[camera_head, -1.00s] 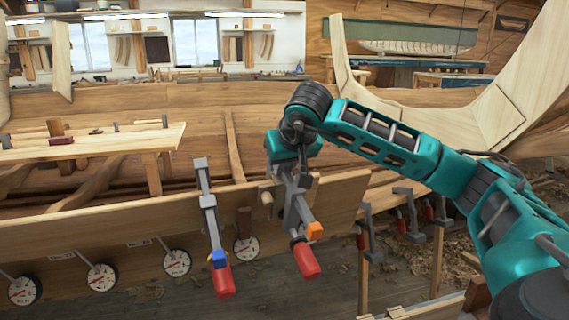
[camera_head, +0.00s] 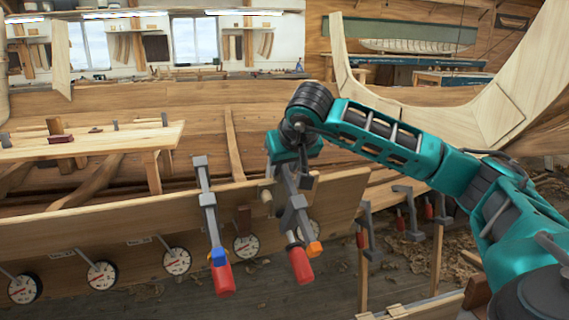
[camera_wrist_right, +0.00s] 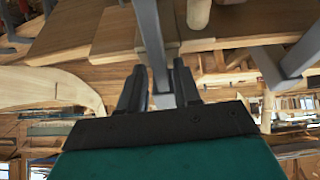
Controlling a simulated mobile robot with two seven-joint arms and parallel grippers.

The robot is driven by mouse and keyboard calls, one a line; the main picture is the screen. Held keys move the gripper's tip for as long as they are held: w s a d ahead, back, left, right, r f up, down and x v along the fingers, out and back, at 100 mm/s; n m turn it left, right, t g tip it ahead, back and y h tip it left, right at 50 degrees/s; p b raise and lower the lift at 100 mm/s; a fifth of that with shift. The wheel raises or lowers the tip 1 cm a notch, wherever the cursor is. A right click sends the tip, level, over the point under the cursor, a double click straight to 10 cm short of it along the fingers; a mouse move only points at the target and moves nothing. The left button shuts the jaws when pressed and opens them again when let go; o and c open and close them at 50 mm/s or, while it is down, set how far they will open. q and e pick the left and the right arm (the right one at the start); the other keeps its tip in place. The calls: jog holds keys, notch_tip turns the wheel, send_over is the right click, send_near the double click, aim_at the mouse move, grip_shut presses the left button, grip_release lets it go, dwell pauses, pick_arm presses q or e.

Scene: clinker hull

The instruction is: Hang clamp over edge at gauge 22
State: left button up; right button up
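My right gripper (camera_head: 291,165) is shut on the grey bar of a clamp (camera_head: 294,202) with an orange band and red handle. The clamp is slightly tilted, in front of the right part of the plank edge (camera_head: 340,190); I cannot tell whether it touches the plank. In the right wrist view, its bar (camera_wrist_right: 152,40) runs between the two dark fingers (camera_wrist_right: 160,88). My left gripper is not in view.
A second clamp (camera_head: 210,215) with a blue band hangs on the plank edge left of the held one. Several clamps (camera_head: 405,215) with red handles stand to the right. A wooden bench (camera_head: 110,145) is at the left.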

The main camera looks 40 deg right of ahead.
jog(key=shift+o, duration=0.8)
jog(key=shift+f, duration=0.15)
pick_arm(q)
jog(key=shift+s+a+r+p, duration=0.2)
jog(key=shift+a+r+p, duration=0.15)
jog(key=shift+p, duration=0.55)
pick_arm(e)
jog(key=v, duration=1.3)
